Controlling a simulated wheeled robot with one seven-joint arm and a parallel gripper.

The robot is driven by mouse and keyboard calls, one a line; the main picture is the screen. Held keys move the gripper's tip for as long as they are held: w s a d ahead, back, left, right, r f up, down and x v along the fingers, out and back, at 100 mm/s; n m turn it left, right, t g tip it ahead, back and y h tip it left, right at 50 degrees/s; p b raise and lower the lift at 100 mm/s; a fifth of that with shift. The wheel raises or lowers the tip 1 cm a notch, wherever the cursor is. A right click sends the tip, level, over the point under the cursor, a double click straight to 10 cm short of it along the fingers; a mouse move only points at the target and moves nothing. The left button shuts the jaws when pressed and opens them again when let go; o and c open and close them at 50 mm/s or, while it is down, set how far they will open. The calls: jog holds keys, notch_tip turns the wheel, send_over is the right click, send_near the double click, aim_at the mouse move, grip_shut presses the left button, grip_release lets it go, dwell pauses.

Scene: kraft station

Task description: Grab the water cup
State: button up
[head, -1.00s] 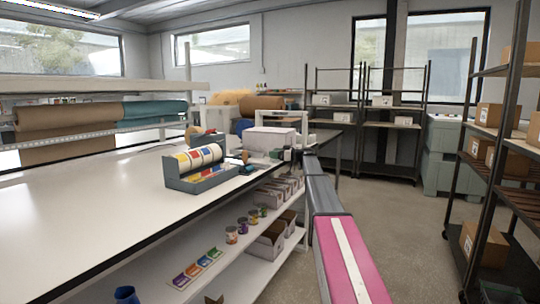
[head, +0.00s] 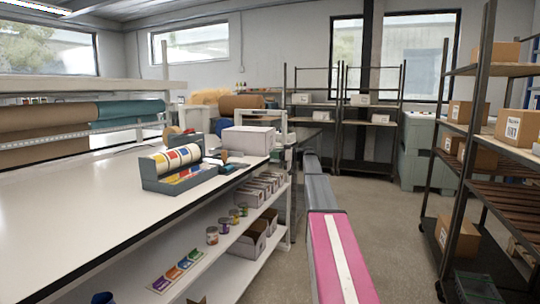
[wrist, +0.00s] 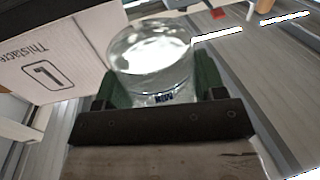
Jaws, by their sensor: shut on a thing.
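The water cup (wrist: 150,62) is a clear, round, see-through vessel with a small dark printed label low on its side. In the wrist view it sits between the green fingers of my gripper (wrist: 155,90), which is shut on it. It looks tilted in that view, and its lower part is hidden behind the gripper body. In the head view my arm reaches forward past the right end of the white table (head: 95,205). The cup and my fingertips cannot be made out clearly there.
A white box (head: 246,140) and a label-roll dispenser (head: 177,168) stand on the table. In the wrist view a white printed box (wrist: 65,60) is close to the cup's left. A shelf rack (head: 478,130) with cartons stands at right. Floor (head: 385,230) between is open.

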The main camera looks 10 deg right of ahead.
jog(key=shift+v, duration=1.1)
